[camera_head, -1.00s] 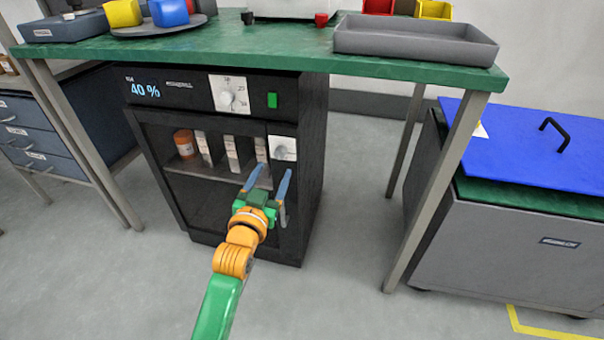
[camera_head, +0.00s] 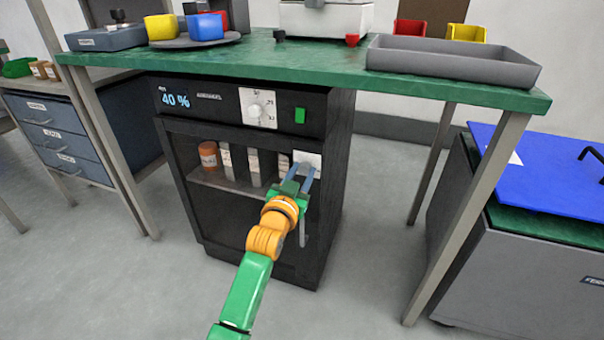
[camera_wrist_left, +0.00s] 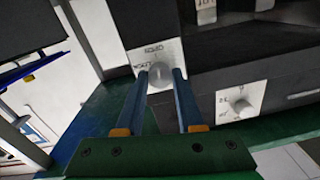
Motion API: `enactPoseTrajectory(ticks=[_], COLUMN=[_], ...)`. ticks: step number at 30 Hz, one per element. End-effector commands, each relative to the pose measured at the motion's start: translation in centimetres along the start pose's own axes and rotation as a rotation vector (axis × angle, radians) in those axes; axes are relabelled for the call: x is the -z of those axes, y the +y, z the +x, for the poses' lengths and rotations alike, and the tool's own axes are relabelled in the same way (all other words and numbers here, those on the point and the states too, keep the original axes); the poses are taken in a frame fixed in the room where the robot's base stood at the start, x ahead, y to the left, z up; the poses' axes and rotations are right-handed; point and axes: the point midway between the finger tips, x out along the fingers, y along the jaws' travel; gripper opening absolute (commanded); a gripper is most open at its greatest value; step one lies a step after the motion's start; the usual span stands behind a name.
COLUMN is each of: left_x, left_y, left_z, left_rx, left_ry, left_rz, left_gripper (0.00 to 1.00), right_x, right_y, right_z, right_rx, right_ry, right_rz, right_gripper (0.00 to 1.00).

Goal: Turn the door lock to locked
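The door lock is a grey knob (camera_wrist_left: 160,74) on a white plate (camera_head: 308,159) at the upper right of the black cabinet's door (camera_head: 235,225). In the left wrist view the knob lies between the tips of my left gripper's two blue fingers (camera_wrist_left: 166,78), which stand apart on either side. I cannot tell whether they touch it. In the head view the left gripper (camera_head: 299,178) covers the lower part of the plate and hides the knob. The lettering on the plate is too small to read surely. My right gripper does not show.
The cabinet's upper panel has a white dial (camera_head: 256,107) and a green switch (camera_head: 299,115). A vertical door handle (camera_head: 303,228) is below the lock. The green table (camera_head: 330,65) is above, with a leg (camera_head: 470,215) at right. Containers stand behind the door.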

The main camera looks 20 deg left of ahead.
Motion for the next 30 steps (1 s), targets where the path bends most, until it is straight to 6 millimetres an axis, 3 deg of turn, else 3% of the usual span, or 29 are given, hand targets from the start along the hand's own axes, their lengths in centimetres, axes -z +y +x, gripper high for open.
enactPoseTrajectory(ticks=[8, 14, 18, 30], left_x=[0.1, 0.2, 0.4, 0.3], left_y=[0.0, 0.0, -0.1, -0.1], left_z=[0.0, 0.0, 0.0, 0.0], left_rx=[0.0, -0.001, -0.001, -0.003], left_ry=[-0.001, -0.007, -0.011, -0.025], left_rz=[-0.016, -0.099, -0.204, -0.582], left_gripper=[0.0, 0.0, 0.0, 0.0], right_x=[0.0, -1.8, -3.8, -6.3], right_y=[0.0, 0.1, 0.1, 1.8], right_z=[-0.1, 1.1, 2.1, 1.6], right_rx=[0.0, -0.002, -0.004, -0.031], right_ry=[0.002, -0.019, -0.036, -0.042], right_rz=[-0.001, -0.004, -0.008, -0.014], right_gripper=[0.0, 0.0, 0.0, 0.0])
